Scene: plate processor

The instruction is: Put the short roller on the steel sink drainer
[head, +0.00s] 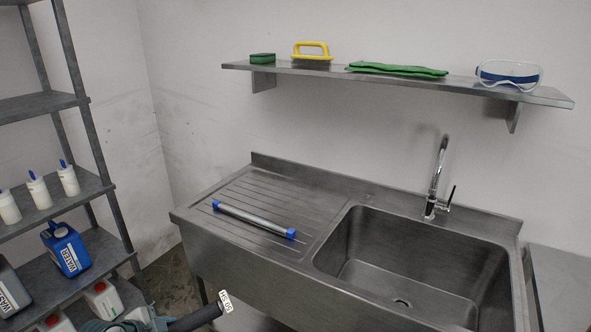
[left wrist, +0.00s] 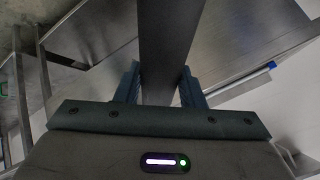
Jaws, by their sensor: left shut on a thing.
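A dark grey roller (head: 196,318) with a white tag (head: 226,301) on its end shows at the bottom of the head view; the tag's print is upside down and hard to read. My left gripper (head: 140,325) is shut on it, partly cut off by the frame edge. In the left wrist view the dark roller (left wrist: 168,50) runs between the two fingers (left wrist: 160,88). It is in front of the sink unit, apart from the steel drainer (head: 240,193). A grey roller with blue ends (head: 255,219) lies on the grooved drainer. My right gripper is not in view.
The sink basin (head: 400,262) with its tap (head: 437,185) is right of the drainer. A wall shelf (head: 400,80) holds a sponge, a yellow-handled brush, green gloves and goggles. A metal rack (head: 45,215) with bottles and canisters stands at left. The drainer's back left is bare.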

